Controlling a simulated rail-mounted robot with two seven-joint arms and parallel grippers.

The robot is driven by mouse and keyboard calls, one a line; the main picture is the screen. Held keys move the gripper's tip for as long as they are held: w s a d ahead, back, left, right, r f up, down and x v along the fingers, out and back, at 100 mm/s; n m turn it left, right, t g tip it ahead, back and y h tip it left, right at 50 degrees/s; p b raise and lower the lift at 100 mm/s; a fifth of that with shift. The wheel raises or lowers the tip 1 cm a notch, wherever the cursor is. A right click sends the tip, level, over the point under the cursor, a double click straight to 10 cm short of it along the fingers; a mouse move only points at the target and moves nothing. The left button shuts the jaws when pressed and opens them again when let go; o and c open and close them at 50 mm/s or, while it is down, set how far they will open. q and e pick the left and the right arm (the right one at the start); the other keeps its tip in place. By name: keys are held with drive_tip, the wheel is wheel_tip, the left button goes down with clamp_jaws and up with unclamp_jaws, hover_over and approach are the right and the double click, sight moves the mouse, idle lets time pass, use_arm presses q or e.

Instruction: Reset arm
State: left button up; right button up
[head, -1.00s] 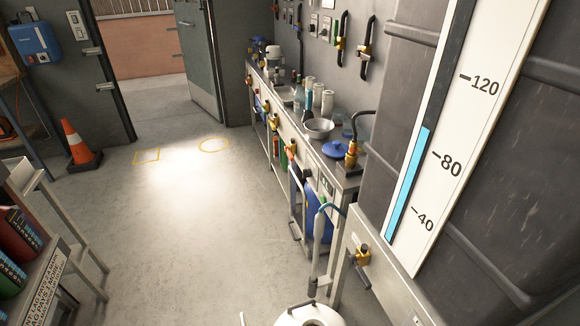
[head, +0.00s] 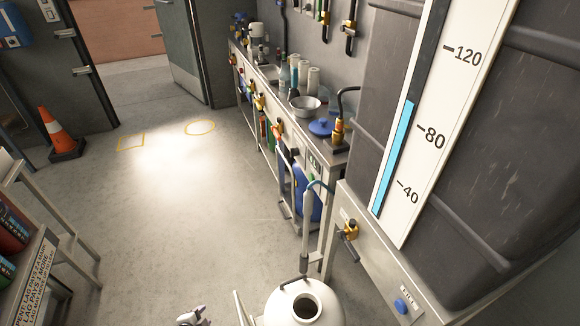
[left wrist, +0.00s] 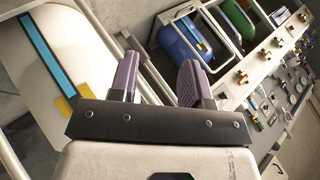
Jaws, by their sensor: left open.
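The left gripper (left wrist: 158,80) shows in the left wrist view with two purple-grey fingers apart and nothing between them. In the head view only a small part of what looks like the left gripper (head: 193,317) shows at the bottom edge. It is left of a round white tank (head: 275,310) with an open dark mouth. A white panel with a blue strip (left wrist: 50,50) is at the left of the left wrist view, apart from the fingers. The right gripper is in neither view.
A long bench (head: 327,160) with bowls, bottles and taps runs along the wall. A large dark tank with a white level gauge (head: 440,110) stands at right. A shelf (head: 45,265) is at left, an orange cone (head: 60,134) beyond. The middle floor is clear.

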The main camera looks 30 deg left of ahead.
use_arm(q)
drive_tip(key=s+d+r+n+g+h+p, duration=0.15)
drive_tip(key=s+d+r+p, duration=0.25)
drive_tip(key=d+r+p, duration=0.75)
drive_tip(key=s+d+r+n+g+h+p, duration=0.1)
drive_tip(key=s+d+r+n+g+p, duration=0.2)
drive_tip(key=r, duration=1.5)
drive_tip(key=s+d+r+n+g+h+p, duration=0.1)
drive_tip(key=s+d+r+n+p, duration=0.3)
drive_tip(key=d+r+p, duration=0.8)
drive_tip(key=a+r+p, duration=0.2)
drive_tip(key=r+p, duration=1.3)
drive_tip(key=r, duration=0.3)
drive_tip(key=a+r+m+p, duration=0.1)
drive_tip(key=r+p, duration=1.4)
drive_tip(key=r, duration=0.4)
drive_tip(key=shift+s+a, duration=0.35)
drive_tip(key=shift+s, duration=0.1)
drive_tip(key=shift+r+m+y, duration=0.1)
drive_tip(key=shift+m+y, duration=0.15)
